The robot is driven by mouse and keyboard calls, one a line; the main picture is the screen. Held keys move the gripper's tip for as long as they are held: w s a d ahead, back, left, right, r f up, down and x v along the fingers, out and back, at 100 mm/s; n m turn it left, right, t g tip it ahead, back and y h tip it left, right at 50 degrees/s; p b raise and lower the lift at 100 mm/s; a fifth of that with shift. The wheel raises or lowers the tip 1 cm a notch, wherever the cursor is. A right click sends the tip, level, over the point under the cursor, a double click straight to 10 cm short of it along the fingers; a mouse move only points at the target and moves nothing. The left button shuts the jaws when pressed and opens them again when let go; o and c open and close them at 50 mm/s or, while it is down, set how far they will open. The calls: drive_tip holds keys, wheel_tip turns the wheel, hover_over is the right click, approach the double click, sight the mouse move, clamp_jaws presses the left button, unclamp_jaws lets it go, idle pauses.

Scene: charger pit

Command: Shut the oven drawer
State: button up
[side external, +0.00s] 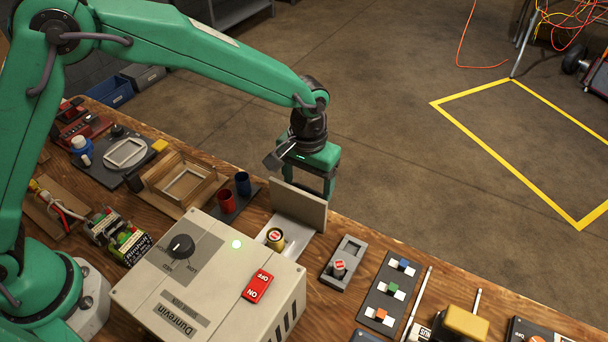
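The oven (215,275) is a cream box with a dial, a lit green lamp and a red ON/OFF switch. Its drawer (290,228) sticks out of the far side, open, with a pale tray and an upright beige front panel (299,206). A small can with a red and white top (275,238) stands in the drawer, close to the oven wall. My gripper (308,185) points down just beyond the front panel. Its two green fingers are apart, with nothing visible between them. The panel hides the lower fingers, so I cannot tell whether they touch it.
A grey holder (344,262) with a small red-topped piece is to the right. A wooden tray (183,183) is farther left. The bench's far edge runs just behind the drawer panel.

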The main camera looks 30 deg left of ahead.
drive_tip(key=c, duration=0.3)
drive_tip(key=s, duration=1.5)
drive_tip(key=shift+s+a, duration=0.1)
drive_tip(key=shift+s, duration=0.05)
drive_tip(key=o, duration=1.1)
drive_tip(key=shift+r, duration=0.5)
wheel_tip(320, 180, up, 7)
drive_tip(key=shift+f, duration=0.1)
